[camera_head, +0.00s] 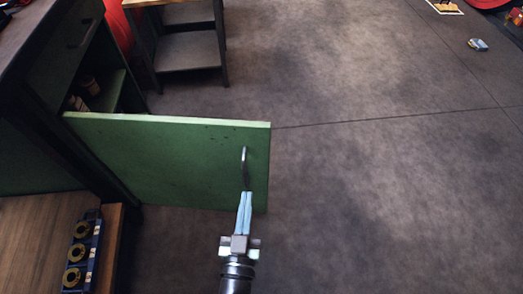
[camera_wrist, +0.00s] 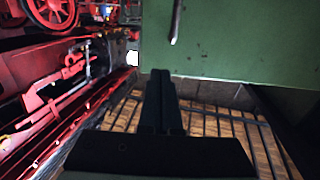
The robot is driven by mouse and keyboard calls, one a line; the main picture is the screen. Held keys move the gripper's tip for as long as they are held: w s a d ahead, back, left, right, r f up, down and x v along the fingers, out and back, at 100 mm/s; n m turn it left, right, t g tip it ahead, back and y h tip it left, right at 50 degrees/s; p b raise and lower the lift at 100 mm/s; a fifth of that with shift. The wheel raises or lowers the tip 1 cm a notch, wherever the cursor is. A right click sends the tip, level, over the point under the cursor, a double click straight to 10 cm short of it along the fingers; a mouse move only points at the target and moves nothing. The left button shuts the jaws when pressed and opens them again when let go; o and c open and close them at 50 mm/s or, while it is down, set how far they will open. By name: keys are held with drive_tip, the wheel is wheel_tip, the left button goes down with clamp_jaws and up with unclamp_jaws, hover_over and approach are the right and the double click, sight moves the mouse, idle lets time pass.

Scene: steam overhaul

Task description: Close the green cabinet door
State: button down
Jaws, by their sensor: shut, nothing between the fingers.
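The green cabinet door (camera_head: 170,157) stands wide open in the head view, swung out from the cabinet (camera_head: 75,50) at the left. Its dark bar handle (camera_head: 245,167) is near the door's free edge. My gripper (camera_head: 247,193) is shut and empty, with its light blue fingers just below the handle in the picture. I cannot tell whether they touch the door. In the wrist view the door (camera_wrist: 235,45) fills the upper right, and the handle (camera_wrist: 176,22) shows above my dark fingertips (camera_wrist: 160,73).
Small containers (camera_head: 85,88) stand inside the open cabinet. A wooden surface (camera_head: 45,235) with a gauge block (camera_head: 82,250) is at the lower left. A small shelf table (camera_head: 188,50) stands behind the door. Red machinery (camera_wrist: 60,90) shows in the wrist view.

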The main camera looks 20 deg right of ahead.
sight(252, 143)
drive_tip(key=b+x, duration=0.4)
drive_tip(key=x, duration=0.8)
drive_tip(key=shift+w+r, duration=0.1)
drive_tip(key=shift+w, duration=0.15)
drive_tip(key=shift+w+d+r, duration=0.1)
drive_tip(key=shift+w+d, duration=0.2)
drive_tip(key=shift+w, duration=0.2)
